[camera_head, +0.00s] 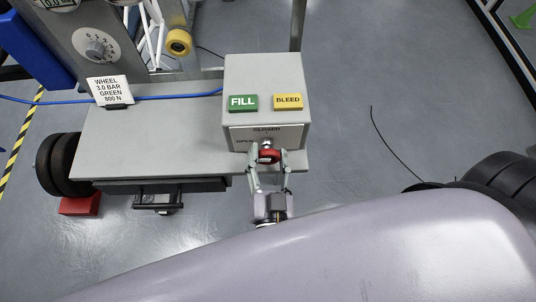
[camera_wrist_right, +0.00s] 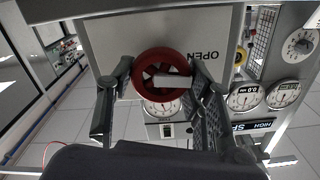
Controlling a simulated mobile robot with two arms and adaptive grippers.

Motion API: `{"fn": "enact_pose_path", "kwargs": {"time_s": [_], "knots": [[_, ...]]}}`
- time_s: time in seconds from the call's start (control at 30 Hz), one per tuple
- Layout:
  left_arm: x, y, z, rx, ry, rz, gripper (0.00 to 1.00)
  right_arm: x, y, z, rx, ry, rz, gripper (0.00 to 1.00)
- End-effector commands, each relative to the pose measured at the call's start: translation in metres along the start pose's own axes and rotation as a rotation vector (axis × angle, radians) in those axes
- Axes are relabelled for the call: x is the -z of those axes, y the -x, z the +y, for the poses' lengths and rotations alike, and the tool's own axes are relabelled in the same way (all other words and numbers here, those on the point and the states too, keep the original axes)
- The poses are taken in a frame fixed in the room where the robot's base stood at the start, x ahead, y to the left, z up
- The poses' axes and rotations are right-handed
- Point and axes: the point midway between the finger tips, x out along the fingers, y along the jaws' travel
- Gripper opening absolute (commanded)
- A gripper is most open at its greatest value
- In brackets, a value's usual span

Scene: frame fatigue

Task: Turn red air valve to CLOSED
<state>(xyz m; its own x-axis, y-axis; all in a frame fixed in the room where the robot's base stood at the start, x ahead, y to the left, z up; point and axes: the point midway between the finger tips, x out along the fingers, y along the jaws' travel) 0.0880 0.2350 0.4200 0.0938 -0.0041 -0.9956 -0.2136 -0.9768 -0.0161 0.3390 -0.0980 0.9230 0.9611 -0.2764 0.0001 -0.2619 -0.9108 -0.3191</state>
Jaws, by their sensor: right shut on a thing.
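The red air valve (camera_head: 268,156) is a small round handwheel on the front of a grey box (camera_head: 264,75). On the box front, CLOSED is printed above the valve and OPEN to its left, partly hidden by my gripper. My right gripper (camera_head: 269,161) reaches up from below with one finger on each side of the valve, shut on it. In the right wrist view the red wheel (camera_wrist_right: 166,56) sits between the fingers; a white bar on it points right, with the upside-down OPEN label to the upper right. CLOSED is not visible there. My left gripper is not in view.
The box has a green FILL button (camera_head: 243,102) and a yellow BLEED button (camera_head: 288,101). It stands on a grey bench (camera_head: 150,145) with a WHEEL sign (camera_head: 109,91) and a blue hose (camera_head: 170,96). Black tyres (camera_head: 500,185) lie at right. Gauges (camera_wrist_right: 243,95) show in the right wrist view.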

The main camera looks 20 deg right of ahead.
Motion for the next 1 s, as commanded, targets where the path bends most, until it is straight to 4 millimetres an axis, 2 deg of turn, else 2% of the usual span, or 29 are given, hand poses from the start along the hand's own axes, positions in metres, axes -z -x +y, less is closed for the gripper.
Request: {"fn": "enact_pose_path", "kwargs": {"time_s": [0.4, 1.0], "knots": [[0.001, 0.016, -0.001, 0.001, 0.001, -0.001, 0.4, 0.001, 0.0, 0.001, 0.0, -0.369, 0.0, 0.19], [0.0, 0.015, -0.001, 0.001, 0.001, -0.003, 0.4, -0.002, 0.0, 0.003, 0.0, -0.94, 0.0, 0.19]]}}
